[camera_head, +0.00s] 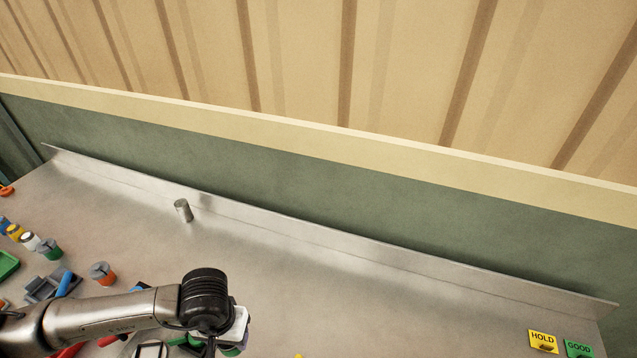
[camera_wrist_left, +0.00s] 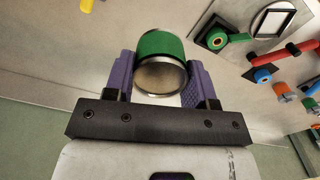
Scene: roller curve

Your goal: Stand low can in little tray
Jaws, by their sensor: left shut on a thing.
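In the left wrist view my left gripper (camera_wrist_left: 160,72) has its purple fingers shut on a low green can (camera_wrist_left: 160,44) with a bare metal rim and end. The can lies between the fingers with its metal end turned towards the wrist camera. In the head view my left gripper (camera_head: 233,344) is at the bottom edge, partly hidden by my own wrist, with a bit of green by it. A small green tray (camera_head: 7,265) is cut off by the left edge of the head view; I cannot tell whether it is the little tray. My right gripper is not in view.
A grey cylinder (camera_head: 183,210) stands near the back ledge. An orange-and-grey can (camera_head: 103,273), several small containers and loose tools crowd the left. Yellow HOLD (camera_head: 542,341) and green GOOD (camera_head: 579,349) signs are at the right. The middle of the bench is clear.

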